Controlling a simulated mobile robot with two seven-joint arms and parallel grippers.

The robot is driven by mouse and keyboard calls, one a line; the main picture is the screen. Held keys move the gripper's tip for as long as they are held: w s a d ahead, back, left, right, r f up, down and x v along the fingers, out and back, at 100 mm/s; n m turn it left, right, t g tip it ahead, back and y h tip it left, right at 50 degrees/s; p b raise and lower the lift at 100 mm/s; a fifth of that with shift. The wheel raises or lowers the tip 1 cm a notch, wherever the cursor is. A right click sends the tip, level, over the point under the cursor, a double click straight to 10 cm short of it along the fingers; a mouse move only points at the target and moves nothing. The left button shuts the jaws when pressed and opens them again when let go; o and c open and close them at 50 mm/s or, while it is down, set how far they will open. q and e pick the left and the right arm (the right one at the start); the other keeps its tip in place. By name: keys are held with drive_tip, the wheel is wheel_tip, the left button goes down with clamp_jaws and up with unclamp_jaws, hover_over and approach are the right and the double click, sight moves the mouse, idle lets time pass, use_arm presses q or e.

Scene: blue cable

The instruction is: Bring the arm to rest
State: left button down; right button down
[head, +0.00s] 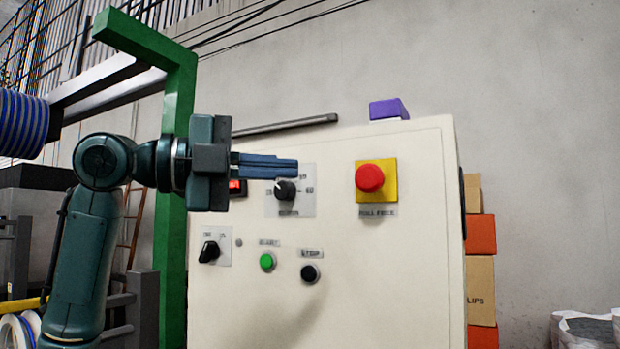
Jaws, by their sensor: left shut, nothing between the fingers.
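My left arm (92,225) comes in from the lower left and bends at the elbow toward the panel. My left gripper (296,168) is shut and empty, its blue fingers pointing right in front of the cream control panel (400,270). Its fingertips overlap the dial plate in the picture, just above the black rotary dial (286,190). I cannot tell whether they touch the panel. The gripper body partly hides a red switch (236,187). My right gripper is not in view.
The panel carries a red mushroom button (370,178), a black selector (209,252), a green button (267,262) and a black button (310,273). A green post (172,270) stands behind my arm. A blue cable spool (22,124) is at left. Stacked boxes (480,280) stand right.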

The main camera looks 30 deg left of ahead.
use_arm(q)
drive_tip(key=shift+s+a, duration=0.45)
drive_tip(key=shift+s, duration=0.05)
drive_tip(key=shift+s, duration=0.1)
